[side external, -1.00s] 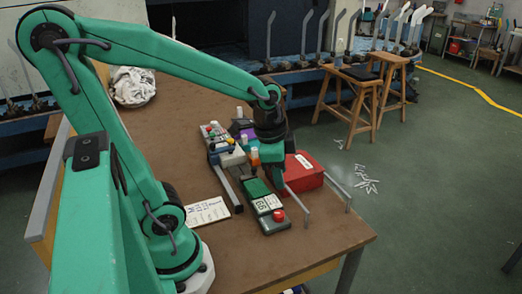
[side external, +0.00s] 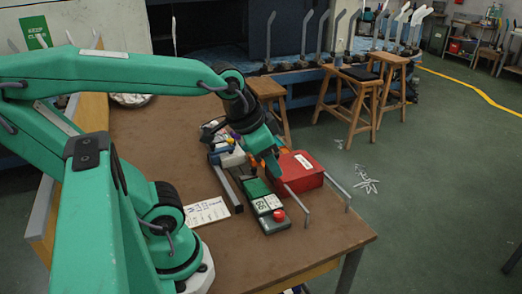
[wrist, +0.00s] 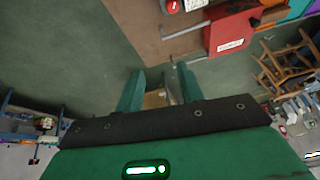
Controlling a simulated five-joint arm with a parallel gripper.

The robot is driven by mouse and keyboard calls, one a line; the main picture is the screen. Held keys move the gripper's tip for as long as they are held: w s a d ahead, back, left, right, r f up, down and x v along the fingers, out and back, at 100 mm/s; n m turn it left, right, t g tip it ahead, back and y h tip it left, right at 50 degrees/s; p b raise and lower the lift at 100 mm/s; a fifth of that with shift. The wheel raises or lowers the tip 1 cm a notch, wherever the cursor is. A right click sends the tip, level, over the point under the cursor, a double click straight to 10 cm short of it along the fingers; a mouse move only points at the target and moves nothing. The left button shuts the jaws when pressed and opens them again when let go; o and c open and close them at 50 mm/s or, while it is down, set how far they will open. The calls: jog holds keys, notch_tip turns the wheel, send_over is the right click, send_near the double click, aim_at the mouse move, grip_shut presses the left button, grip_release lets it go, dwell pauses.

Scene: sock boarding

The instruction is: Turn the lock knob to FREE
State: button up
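A row of control boxes stands on the brown table in the side view, with a grey box with coloured knobs (side external: 231,157) at its far end. I cannot tell which small part is the lock knob; my gripper and wrist hide some of the row. My gripper (side external: 274,168) is tilted over the row, beside the red box (side external: 300,173). In the wrist view my gripper (wrist: 158,90) has its two green fingers apart, with nothing held between them. The red box (wrist: 231,32) also shows there at the upper right.
A green block (side external: 257,187), white label boxes (side external: 267,204) and a red push button (side external: 279,215) sit at the row's near end. A grey rail (side external: 226,188) runs along its left. A written card (side external: 206,212) lies left. The table's front (side external: 310,245) is clear.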

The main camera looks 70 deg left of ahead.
jog(key=w+a+r+n+g, duration=0.3)
jog(key=w+a+n, duration=0.7)
jog(key=w+a, duration=0.35)
jog(key=w+a+f+n, duration=0.2)
jog(key=a+f, duration=0.1)
jog(key=a, duration=0.3)
jog(key=w+a+f+n+g, duration=0.1)
jog(key=w+a+f+n, duration=0.2)
jog(key=a, duration=0.2)
jog(key=shift+w+a, duration=0.35)
dwell(1.3)
